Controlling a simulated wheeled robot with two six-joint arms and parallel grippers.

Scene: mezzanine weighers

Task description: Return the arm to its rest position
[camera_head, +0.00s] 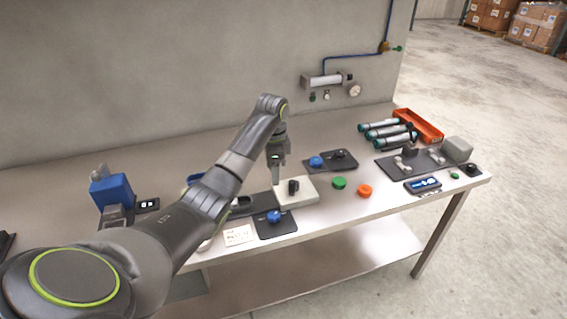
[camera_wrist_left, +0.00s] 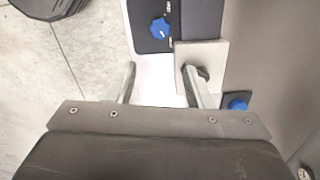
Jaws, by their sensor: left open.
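My left arm comes in from the lower left of the head view and bends down over the workbench (camera_head: 150,140). Its left gripper (camera_head: 276,178) points down beside a pale square block with a dark knob (camera_head: 300,192). In the left wrist view the two fingers of the gripper (camera_wrist_left: 160,82) stand apart with nothing held between them. The right finger overlaps the pale block (camera_wrist_left: 214,60) and is close to its dark knob; I cannot tell whether they touch. My right gripper is not in view.
A blue knob on a black plate (camera_head: 275,218) is near the front edge. A blue box (camera_head: 112,190) stands at left. Green (camera_head: 339,183) and orange (camera_head: 365,190) discs, teal-ended cylinders (camera_head: 385,130) and an orange tray (camera_head: 420,124) are right. The back bench strip is mostly clear.

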